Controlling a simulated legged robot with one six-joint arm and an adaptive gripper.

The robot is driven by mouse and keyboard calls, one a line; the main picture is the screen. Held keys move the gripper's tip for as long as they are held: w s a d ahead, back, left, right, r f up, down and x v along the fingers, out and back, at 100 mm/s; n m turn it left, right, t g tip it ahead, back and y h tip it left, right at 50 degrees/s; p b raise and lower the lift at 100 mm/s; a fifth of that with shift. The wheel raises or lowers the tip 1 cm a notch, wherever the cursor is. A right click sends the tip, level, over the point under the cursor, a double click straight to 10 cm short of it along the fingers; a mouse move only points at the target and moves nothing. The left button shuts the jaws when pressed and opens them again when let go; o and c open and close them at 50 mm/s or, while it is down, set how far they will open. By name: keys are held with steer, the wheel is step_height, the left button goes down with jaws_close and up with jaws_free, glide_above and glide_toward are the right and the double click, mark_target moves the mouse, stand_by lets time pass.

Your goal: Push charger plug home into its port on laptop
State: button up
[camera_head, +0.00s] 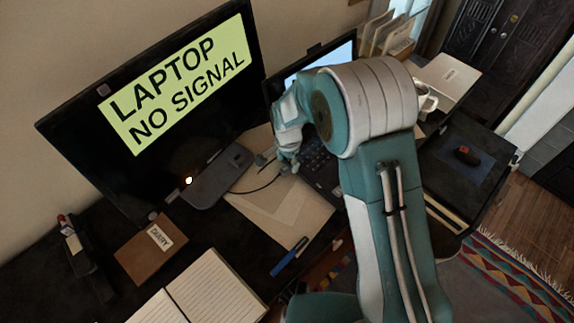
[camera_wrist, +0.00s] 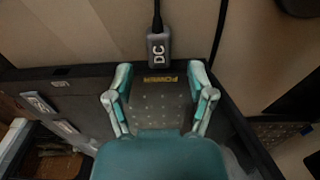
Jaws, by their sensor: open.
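The charger plug (camera_wrist: 158,48) is a small grey block marked DC, on a dark cable, in the wrist view. Its lower end is at the edge of the laptop (camera_wrist: 82,88), just above the yellow POWER label (camera_wrist: 158,79). I cannot tell how deep it sits in the port. My gripper (camera_wrist: 159,70) is open, its fingers apart on either side of the label, with nothing visible between them. In the head view my gripper (camera_head: 284,163) is at the laptop's left edge, and my arm hides much of the laptop, whose lit screen (camera_head: 318,60) shows behind.
A monitor (camera_head: 165,95) reading LAPTOP NO SIGNAL stands at the left. Papers (camera_head: 283,212), a blue pen (camera_head: 289,256), a brown diary (camera_head: 150,248) and an open notebook (camera_head: 196,292) lie in front. A mug (camera_head: 426,101) stands right of my arm.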

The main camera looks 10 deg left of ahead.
mark_target(287, 166)
step_height(287, 166, up, 10)
steer(key=shift+f, duration=0.2)
stand_by(0.5)
steer(key=s+d+r+n+t, duration=0.1)
steer(key=s+d+r+n, duration=0.15)
steer(key=d+r, duration=0.55)
steer(key=s+d+r+n+t, duration=0.1)
steer(key=s+d+r, duration=0.3)
steer(key=d+r, duration=0.35)
steer(key=s+d+r+n+t, duration=0.1)
steer(key=s+d+r, duration=0.1)
steer(key=s+d, duration=0.3)
steer(key=s+d+r+n+t, duration=0.2)
steer(key=s+d, duration=0.4)
steer(key=s, duration=0.4)
steer(key=shift+s+d+r+t, duration=0.25)
steer(key=shift+r+t, duration=0.05)
steer(key=shift+r, duration=0.1)
stand_by(0.3)
